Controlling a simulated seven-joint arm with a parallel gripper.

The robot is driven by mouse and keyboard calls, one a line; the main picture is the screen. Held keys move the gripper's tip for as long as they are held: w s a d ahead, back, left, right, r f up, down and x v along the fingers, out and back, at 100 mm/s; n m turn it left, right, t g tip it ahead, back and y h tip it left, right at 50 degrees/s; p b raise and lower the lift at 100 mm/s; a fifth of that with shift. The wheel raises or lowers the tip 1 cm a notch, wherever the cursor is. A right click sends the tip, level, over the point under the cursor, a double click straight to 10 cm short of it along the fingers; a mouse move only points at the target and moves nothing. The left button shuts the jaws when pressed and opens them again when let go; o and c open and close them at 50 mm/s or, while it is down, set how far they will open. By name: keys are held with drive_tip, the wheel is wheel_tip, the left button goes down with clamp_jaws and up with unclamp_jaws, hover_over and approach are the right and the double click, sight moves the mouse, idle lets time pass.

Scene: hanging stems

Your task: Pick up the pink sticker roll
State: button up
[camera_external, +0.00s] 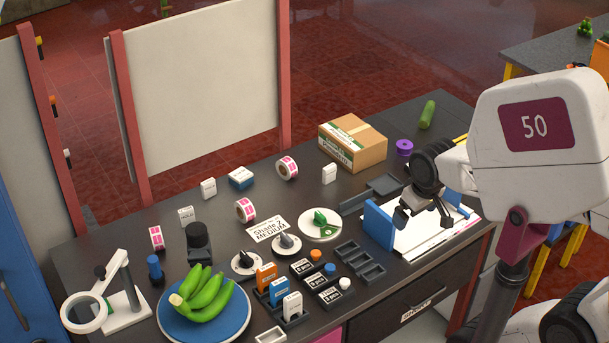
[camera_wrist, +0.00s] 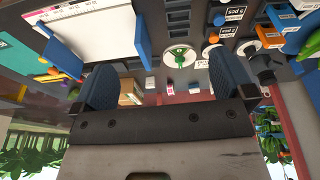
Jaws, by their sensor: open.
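Three pink-and-white sticker rolls are on the dark table in the external view. One roll (camera_external: 287,168) stands near the back edge, one (camera_external: 245,210) is nearer the middle, and a smaller-looking one (camera_external: 157,238) is at the left. A small pink-and-white item (camera_wrist: 171,87), apparently one of the rolls, shows between the fingers in the wrist view. My gripper (camera_external: 425,212) is open and empty above the white sheet at the right, well apart from the rolls. Its two blue-grey fingers (camera_wrist: 162,66) are spread wide in the wrist view.
A blue upright panel (camera_external: 379,224) stands beside the white sheet (camera_external: 440,236). A cardboard box (camera_external: 352,142) and purple roll (camera_external: 405,147) are at the back. A round white dish (camera_external: 320,232), dark trays (camera_external: 359,263) and bananas on a blue plate (camera_external: 205,335) crowd the front.

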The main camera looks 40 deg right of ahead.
drive_tip(key=w+a+r+n, duration=0.1)
drive_tip(key=w+a+n, duration=0.15)
drive_tip(key=w, duration=0.45)
drive_tip(key=w+a+n, duration=0.1)
drive_tip(key=w+n, duration=0.2)
drive_tip(key=w, duration=0.5)
drive_tip(key=n+g, duration=0.3)
drive_tip(key=n, duration=0.9)
hover_over(243, 202)
drive_tip(key=f, duration=1.7)
drive_tip(key=shift+s+d, duration=0.25)
drive_tip(key=shift+d, duration=0.1)
drive_tip(key=shift+w+a+f+n, duration=0.25)
drive_tip(key=shift+w+f+n, duration=0.1)
drive_tip(key=shift+f, duration=0.1)
drive_tip(key=shift+f, duration=1.3)
